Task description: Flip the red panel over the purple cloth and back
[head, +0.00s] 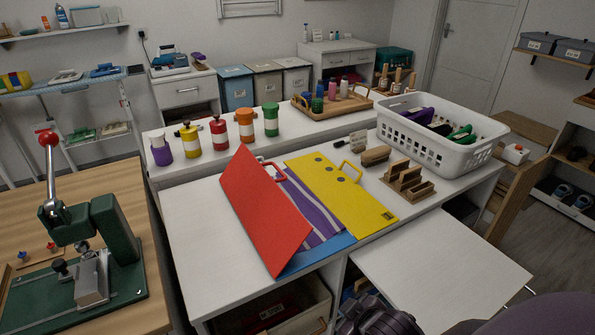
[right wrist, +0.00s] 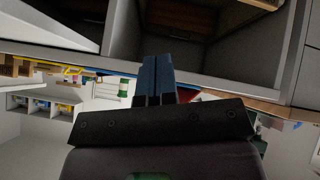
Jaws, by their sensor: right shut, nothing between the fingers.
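The red panel (head: 262,215) is on the white table in the head view and looks tilted. It covers the left part of the purple striped cloth (head: 308,208); its exact angle is hard to tell. A red handle (head: 274,172) shows at its right edge. A yellow panel (head: 345,195) with its own handle lies to the right of the cloth. A blue base (head: 318,255) shows below the cloth. My right gripper (right wrist: 158,80) is shut and empty in the right wrist view, apart from the panel. My left gripper is out of view.
Several colored bottles (head: 219,133) stand behind the panel. A white basket (head: 440,145) and a wooden organizer (head: 407,183) are at the right. A green lever press (head: 105,225) stands on the left table. The white tabletop (head: 200,235) left of the panel is clear.

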